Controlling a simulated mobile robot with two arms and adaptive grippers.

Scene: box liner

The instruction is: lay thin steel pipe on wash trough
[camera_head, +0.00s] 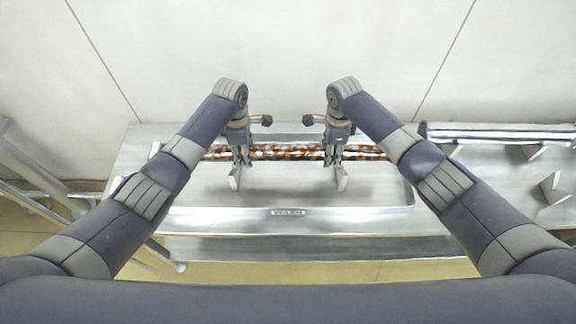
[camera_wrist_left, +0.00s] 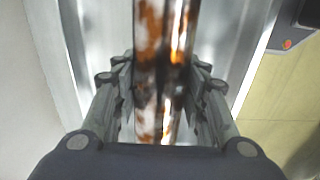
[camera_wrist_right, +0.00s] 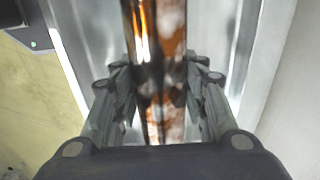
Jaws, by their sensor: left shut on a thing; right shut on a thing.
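The thin steel pipe (camera_head: 288,152) is shiny with rusty brown patches and lies level across the picture in the head view, over the metal wash trough (camera_head: 290,190). My left gripper (camera_head: 237,170) is shut on the pipe left of its middle. The pipe runs between its fingers in the left wrist view (camera_wrist_left: 160,70). My right gripper (camera_head: 337,170) is shut on the pipe right of its middle. The pipe also shows between the fingers in the right wrist view (camera_wrist_right: 158,70). I cannot tell whether the pipe touches the trough. Its ends are partly hidden behind my arms.
A metal shelf with a shiny bar (camera_head: 500,132) and angled brackets (camera_head: 553,188) stands at the right. Metal rails (camera_head: 30,175) stand at the left. A pale wall (camera_head: 290,50) rises close behind the trough. A small label (camera_head: 288,212) marks the trough's front.

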